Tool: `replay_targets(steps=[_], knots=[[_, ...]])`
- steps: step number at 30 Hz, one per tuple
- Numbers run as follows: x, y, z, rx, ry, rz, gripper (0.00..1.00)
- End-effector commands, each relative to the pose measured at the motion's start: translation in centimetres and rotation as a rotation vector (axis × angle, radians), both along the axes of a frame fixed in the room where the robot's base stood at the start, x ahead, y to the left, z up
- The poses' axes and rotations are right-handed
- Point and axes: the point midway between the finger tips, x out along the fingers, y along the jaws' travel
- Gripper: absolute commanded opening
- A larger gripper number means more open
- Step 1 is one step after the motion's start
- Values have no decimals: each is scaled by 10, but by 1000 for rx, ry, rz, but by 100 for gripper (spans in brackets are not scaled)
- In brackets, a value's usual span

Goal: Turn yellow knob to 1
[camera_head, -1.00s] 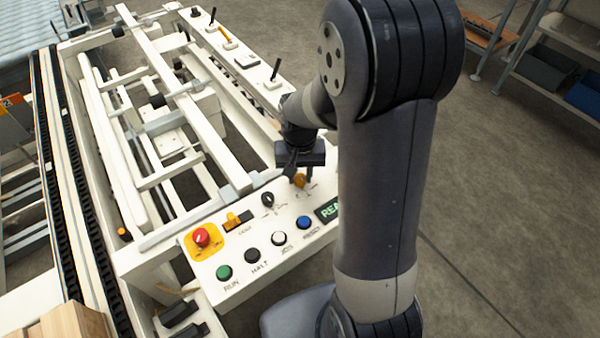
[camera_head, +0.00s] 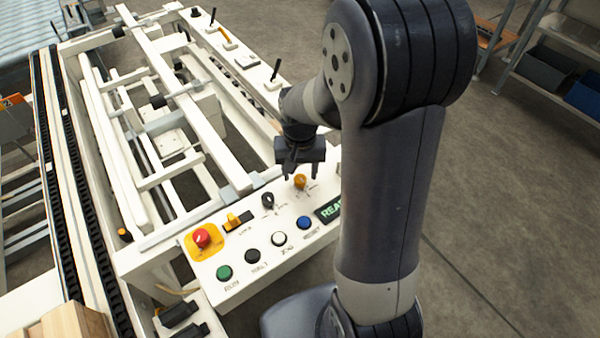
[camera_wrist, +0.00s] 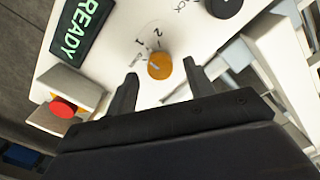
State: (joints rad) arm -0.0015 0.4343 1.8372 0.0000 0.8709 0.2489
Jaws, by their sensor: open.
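The yellow-orange knob (camera_head: 300,181) sits on the white control panel (camera_head: 240,253), left of and above the READY display. In the wrist view the knob (camera_wrist: 160,66) lies between the fingertips as seen, with a printed scale showing a 2 above it. A pale pointer mark shows on the knob, but its exact setting is too small to read. My gripper (camera_head: 301,175) is open and empty, just above the knob, fingers pointing down. The fingers (camera_wrist: 161,72) appear apart from the knob on both sides.
A black knob (camera_head: 268,201) is left of the yellow one. A blue button (camera_head: 304,222), other push buttons and a red emergency button (camera_head: 202,237) are nearby. The READY display (camera_wrist: 82,28) and another red button (camera_wrist: 63,107) are at the wrist view's left.

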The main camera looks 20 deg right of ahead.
Motion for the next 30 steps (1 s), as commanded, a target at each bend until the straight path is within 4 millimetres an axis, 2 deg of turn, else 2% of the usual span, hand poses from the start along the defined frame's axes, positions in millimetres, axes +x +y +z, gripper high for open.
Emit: replay_targets(steps=[6, 13, 19, 30], knots=[[1, 0, 48, 0, -7, 0, 50], [1, 0, 83, 0, -4, 0, 50], [0, 0, 92, 0, -1, 0, 50], [0, 0, 88, 0, 1, 0, 50]])
